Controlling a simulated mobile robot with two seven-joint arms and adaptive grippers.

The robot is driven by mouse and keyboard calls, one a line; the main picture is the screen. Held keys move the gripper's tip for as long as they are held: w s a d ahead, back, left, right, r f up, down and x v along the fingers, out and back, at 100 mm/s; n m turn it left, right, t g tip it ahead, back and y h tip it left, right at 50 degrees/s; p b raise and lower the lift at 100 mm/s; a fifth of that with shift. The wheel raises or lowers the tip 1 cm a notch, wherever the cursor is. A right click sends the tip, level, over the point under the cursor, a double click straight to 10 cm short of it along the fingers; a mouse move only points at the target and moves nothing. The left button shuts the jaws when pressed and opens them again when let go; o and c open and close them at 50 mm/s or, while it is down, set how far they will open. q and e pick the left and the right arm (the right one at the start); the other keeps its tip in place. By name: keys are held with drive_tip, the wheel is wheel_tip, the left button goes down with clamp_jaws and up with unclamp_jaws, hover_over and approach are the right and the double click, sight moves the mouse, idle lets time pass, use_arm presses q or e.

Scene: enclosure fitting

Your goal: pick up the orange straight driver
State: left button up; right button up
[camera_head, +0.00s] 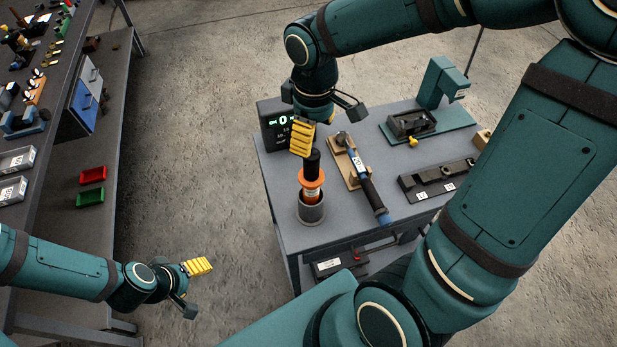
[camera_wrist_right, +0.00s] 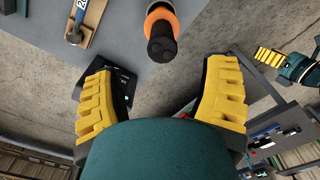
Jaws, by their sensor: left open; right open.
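The orange straight driver (camera_head: 312,179) stands upright in a grey cup-like holder (camera_head: 311,211) at the table's near left corner, its black handle up. In the right wrist view the driver (camera_wrist_right: 160,30) shows its black handle end and orange collar, ahead of the fingertips and roughly centred between them. My right gripper (camera_head: 312,138) is open and empty just above and beside the handle, apart from it in the wrist view (camera_wrist_right: 160,68). My left gripper (camera_head: 196,285) is open and empty, over the floor left of the table.
A torque-wrench-like tool (camera_head: 363,178) lies on a wooden rest right of the driver. A display (camera_head: 278,124) stands behind it. A dark block fixture (camera_head: 437,180) and a green press (camera_head: 440,82) are further right. A shelf bench (camera_head: 75,170) runs along the left.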

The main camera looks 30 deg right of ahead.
sight(312, 152)
wheel_tip(312, 152, down, 5)
drive_tip(key=shift+w+r, duration=0.1)
drive_tip(key=shift+w, duration=0.05)
drive_tip(key=shift+a+f+b, duration=0.15)
drive_tip(key=shift+f+b, duration=0.3)
drive_tip(key=shift+f, duration=2.65)
clamp_jaws()
